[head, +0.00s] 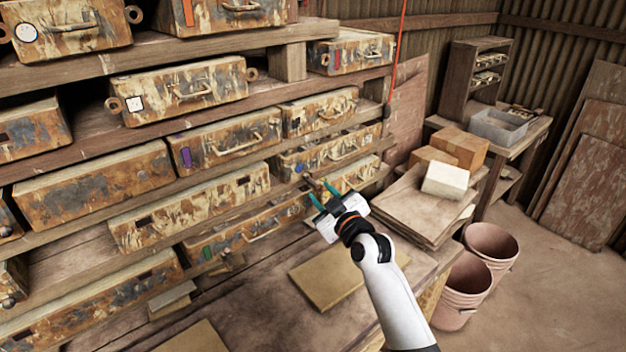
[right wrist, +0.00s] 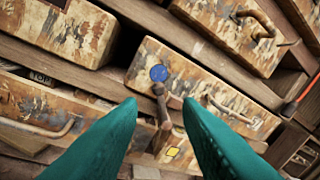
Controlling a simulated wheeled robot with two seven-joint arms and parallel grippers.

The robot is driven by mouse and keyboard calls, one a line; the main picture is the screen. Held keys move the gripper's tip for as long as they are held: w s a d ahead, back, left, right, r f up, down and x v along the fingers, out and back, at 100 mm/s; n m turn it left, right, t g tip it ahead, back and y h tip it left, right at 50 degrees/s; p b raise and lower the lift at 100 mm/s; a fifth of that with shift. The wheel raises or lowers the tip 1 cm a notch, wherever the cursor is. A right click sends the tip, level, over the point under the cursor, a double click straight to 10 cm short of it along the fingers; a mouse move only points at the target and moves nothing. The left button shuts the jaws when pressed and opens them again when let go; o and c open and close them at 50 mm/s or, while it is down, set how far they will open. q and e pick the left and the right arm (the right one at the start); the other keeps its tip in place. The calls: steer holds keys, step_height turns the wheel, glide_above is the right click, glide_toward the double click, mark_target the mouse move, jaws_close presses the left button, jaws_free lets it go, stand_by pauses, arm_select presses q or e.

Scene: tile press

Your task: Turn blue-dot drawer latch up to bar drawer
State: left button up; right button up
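The blue-dot drawer (right wrist: 212,92) has a rusty, flaking front with a round blue dot (right wrist: 158,73) at its left end in the right wrist view. In the head view the drawer (head: 335,150) sits in the lower right of the rack. A brown latch (right wrist: 164,108) is just below the dot and hangs downward in the wrist picture. My right gripper (head: 321,193) is open in front of the latch. Its teal fingers in the wrist view (right wrist: 159,104) stand either side of the latch; I cannot tell if they touch it. My left gripper is out of view.
Wooden shelf rails run close around the fingers. A workbench with a flat board (head: 325,280) is below my right arm; boxes (head: 460,148) and pink buckets (head: 490,245) stand to the right.

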mark_target(308, 178)
steer(key=x, duration=0.7)
steer(key=shift+a, duration=0.1)
steer(key=shift+c, duration=0.3)
jaws_close()
